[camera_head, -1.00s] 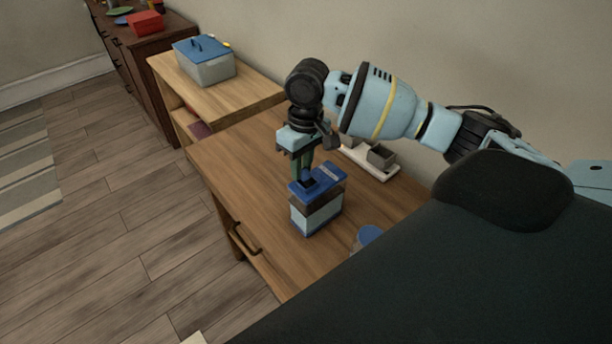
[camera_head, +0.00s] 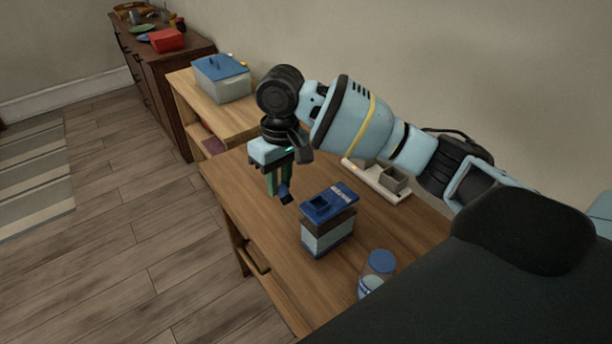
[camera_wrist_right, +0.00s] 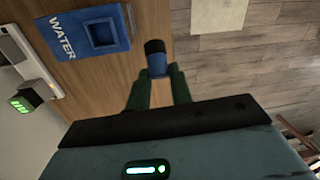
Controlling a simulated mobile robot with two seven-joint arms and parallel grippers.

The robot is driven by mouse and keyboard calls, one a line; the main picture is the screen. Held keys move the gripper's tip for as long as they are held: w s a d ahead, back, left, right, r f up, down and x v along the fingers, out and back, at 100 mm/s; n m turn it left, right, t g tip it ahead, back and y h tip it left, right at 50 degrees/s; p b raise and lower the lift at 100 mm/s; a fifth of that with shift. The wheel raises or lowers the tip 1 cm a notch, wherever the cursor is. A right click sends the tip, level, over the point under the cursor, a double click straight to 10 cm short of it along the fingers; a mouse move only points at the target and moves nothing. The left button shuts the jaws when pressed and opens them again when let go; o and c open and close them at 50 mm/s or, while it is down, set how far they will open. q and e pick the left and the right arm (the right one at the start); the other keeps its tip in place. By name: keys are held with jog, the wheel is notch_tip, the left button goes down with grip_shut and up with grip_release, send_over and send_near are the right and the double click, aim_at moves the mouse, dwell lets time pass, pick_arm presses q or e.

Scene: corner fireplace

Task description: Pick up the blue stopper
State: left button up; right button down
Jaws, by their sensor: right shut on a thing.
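The blue stopper (camera_wrist_right: 156,60) is a small dark-topped blue piece between my right gripper's fingertips. In the head view the stopper (camera_head: 285,194) shows just below the right gripper (camera_head: 278,182), which is shut on it and holds it above the table, left of the water container. The container (camera_head: 327,236) has a blue lid with a square recess that looks empty. In the wrist view the blue lid (camera_wrist_right: 84,33) reads "WATER" and lies left of the stopper, apart from it. My left gripper is not in view.
The wooden table (camera_head: 270,229) carries a blue-lidded jar (camera_head: 378,265) at the front right and a white tray with grey cups (camera_head: 391,183) at the back. A lower wooden unit holds a blue-lidded bin (camera_head: 222,84).

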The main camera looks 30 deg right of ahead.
jog(key=w+a, duration=0.1)
jog(key=a, duration=0.7)
jog(key=shift+w+r, duration=0.4)
jog(key=shift+a, duration=0.1)
jog(key=s+d+f+m, duration=0.1)
jog(key=s+d+f, duration=0.1)
jog(key=s, duration=0.5)
jog(key=s+d+f+m, duration=0.1)
jog(key=s+d, duration=0.4)
jog(key=s, duration=0.2)
jog(key=shift+s+d+f, duration=0.2)
jog(key=shift+f, duration=0.15)
